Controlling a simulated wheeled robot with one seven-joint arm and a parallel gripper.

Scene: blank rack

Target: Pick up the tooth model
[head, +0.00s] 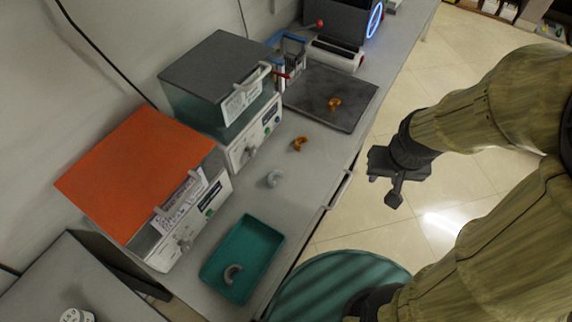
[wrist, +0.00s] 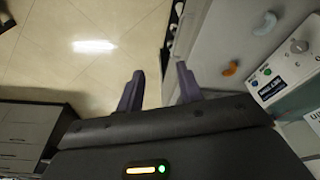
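Several arch-shaped tooth models are in the head view. A pale blue-grey model (head: 273,178) and an orange-brown model (head: 299,144) lie on the grey bench. Another orange-brown model (head: 334,104) is on a dark mat, and a grey model (head: 232,273) lies in a teal tray (head: 215,259). My gripper (head: 383,187) is open and empty, over the floor to the right of the bench. In the wrist view, its fingers (wrist: 160,86) are apart with nothing between them. The pale model (wrist: 266,23) and an orange one (wrist: 230,68) show to their right.
An orange-topped machine (head: 138,165) and a grey-topped machine (head: 215,70) line the wall side of the bench. The dark mat (head: 310,88) lies beyond them, with a dark device (head: 338,20) behind it. A handle (head: 340,188) juts from the bench's right side. Open floor lies right.

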